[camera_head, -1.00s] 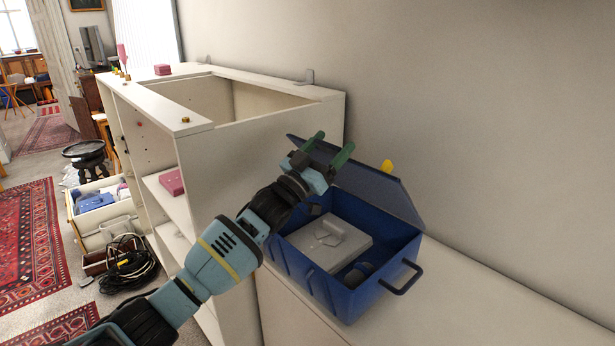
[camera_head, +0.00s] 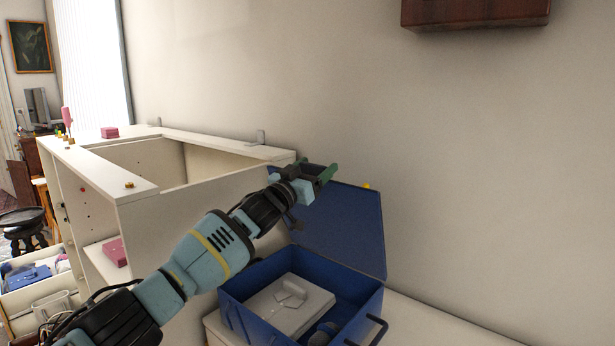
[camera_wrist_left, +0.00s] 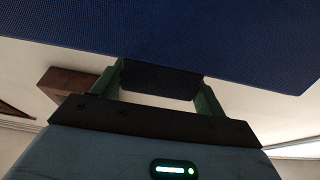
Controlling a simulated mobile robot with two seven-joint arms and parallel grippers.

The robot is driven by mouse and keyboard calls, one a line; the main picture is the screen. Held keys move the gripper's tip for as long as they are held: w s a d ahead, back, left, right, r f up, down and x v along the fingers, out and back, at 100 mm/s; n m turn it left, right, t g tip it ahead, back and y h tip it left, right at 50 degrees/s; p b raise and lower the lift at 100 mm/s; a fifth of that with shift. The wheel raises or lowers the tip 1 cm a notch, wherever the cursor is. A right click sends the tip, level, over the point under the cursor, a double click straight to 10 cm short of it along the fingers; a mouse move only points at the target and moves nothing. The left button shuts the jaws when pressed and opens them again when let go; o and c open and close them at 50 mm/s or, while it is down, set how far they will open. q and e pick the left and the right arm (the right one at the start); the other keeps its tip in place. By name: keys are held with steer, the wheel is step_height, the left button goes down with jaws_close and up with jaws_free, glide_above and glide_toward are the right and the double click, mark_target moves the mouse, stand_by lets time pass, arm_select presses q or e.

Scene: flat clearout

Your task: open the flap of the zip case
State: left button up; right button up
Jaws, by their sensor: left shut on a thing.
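The blue zip case (camera_head: 246,322) stands on the white surface, its inside in view. Its blue flap (camera_head: 345,232) stands raised at the back, near upright and close to the wall. My left gripper (camera_head: 318,174) is at the flap's upper left edge, its green fingers shut on the flap. In the left wrist view the gripper (camera_wrist_left: 160,82) has a dark tab between its fingers, right against the blue flap (camera_wrist_left: 200,35). My right gripper is not in view.
A flat grey item (camera_head: 290,302) and a dark rounded item (camera_head: 325,333) lie in the case. A white open-topped cabinet (camera_head: 205,190) stands left of it. A dark red wall box (camera_head: 475,14) hangs above. A bare white surface (camera_head: 440,325) lies to the right.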

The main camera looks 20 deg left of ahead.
arm_select(q)
steer(key=shift+w+d+r+g, duration=0.15)
steer(key=shift+w+d+r, duration=0.1)
steer(key=shift+w, duration=0.15)
steer(key=shift+w+d+r+g, duration=0.15)
steer(key=shift+w+r, duration=0.05)
steer(key=shift+w, duration=0.2)
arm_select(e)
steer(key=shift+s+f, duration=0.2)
arm_select(q)
steer(key=shift+w, duration=0.1)
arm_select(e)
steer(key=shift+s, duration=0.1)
arm_select(q)
steer(key=o, duration=1.4)
steer(key=shift+f, duration=0.1)
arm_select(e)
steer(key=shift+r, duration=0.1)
